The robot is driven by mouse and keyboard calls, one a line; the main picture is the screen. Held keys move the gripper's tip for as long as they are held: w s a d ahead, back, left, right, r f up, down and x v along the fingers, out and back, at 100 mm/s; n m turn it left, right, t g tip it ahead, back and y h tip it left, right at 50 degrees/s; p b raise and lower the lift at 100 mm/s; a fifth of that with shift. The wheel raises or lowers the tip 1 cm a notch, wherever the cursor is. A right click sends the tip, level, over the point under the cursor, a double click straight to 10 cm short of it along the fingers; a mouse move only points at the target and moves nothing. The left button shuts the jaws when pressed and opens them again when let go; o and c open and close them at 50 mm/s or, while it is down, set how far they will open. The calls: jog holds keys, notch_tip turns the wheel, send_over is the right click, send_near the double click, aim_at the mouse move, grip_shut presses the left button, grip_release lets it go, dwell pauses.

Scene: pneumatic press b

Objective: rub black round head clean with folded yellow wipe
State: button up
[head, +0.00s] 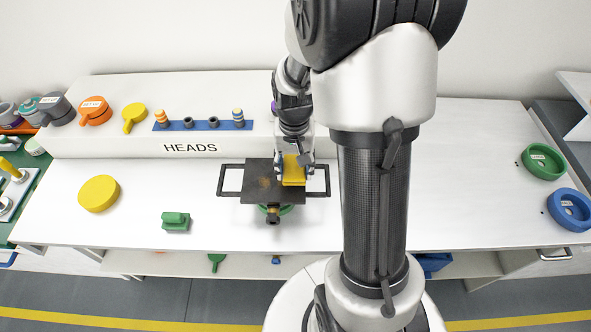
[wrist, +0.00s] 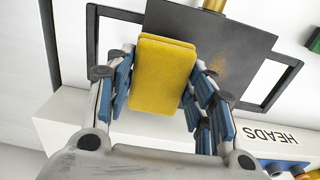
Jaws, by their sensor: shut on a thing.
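My gripper (head: 294,175) is shut on the folded yellow wipe (head: 292,165), which also shows between the blue-padded fingers in the wrist view (wrist: 162,75). The wipe is over the right part of a dark plate (head: 257,192), covering one corner. I cannot tell whether it presses on the surface. This plate is square, not round, with a frame handle on each side. A rusty brown smudge (head: 265,182) lies on its bare part, beside the wipe; it also shows in the wrist view (wrist: 220,62). The plate sits above a green round base (head: 286,210).
A yellow disc (head: 99,193) and a green block (head: 176,222) lie left on the white bench. Behind, the raised HEADS ledge (head: 235,148) holds a blue peg rack (head: 201,125) and handled heads. Green (head: 543,161) and blue (head: 569,210) round parts are far right.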

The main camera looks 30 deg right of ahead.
jog(key=shift+a+r+p, duration=0.25)
jog(key=shift+r+p, duration=0.05)
jog(key=shift+r, duration=0.25)
jog(key=shift+d+r+p, duration=0.1)
jog(key=shift+r+p, duration=1.75)
jog(key=shift+r, duration=0.4)
